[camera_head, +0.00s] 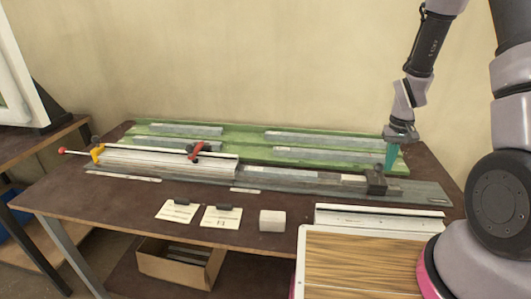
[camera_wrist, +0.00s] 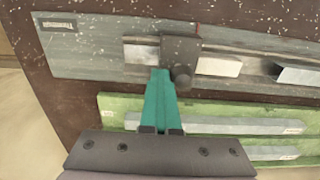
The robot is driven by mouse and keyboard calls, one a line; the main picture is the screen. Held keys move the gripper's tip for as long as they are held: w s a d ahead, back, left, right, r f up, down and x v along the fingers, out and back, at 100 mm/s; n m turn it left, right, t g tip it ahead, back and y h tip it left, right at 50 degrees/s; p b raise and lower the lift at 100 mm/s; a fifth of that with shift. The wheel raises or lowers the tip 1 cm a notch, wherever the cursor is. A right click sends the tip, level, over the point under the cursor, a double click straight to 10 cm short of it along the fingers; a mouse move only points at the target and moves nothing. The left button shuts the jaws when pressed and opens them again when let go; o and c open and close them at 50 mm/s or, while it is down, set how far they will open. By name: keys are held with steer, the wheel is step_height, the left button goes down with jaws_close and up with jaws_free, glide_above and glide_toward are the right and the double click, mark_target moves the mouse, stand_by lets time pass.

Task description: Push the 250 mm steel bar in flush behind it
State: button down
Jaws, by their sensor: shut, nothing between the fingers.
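The grey fixture (camera_head: 425,190) runs along the bench with a channel holding dark and bright metal pieces. A dark block with a round knob (camera_head: 376,180) stands across its right part; it also shows in the wrist view (camera_wrist: 181,60). One bright steel piece (camera_wrist: 219,66) lies beside the block, and another bright piece (camera_wrist: 298,75) lies farther right, with a darker stretch between. I cannot tell which is the 250 mm bar. My gripper (camera_head: 390,167) is shut and empty, pointing down just behind the block. In the wrist view its teal fingertips (camera_wrist: 163,76) overlap the block's edge; contact is unclear.
A green tray (camera_head: 240,141) with several steel bars lies behind the fixture. A silver profile (camera_head: 165,166) with red and yellow clamp parts is at left. Cards (camera_head: 222,217), a pale block (camera_head: 272,221) and a wooden-topped surface (camera_head: 360,262) are in front.

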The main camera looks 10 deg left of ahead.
glide_above(280, 171)
steer(key=shift+w+a, duration=0.1)
steer(key=shift+a, duration=0.15)
stand_by(3.2)
steer(key=shift+a, duration=0.55)
stand_by(0.4)
steer(key=shift+d, duration=0.75)
step_height(280, 171, up, 7)
stand_by(0.3)
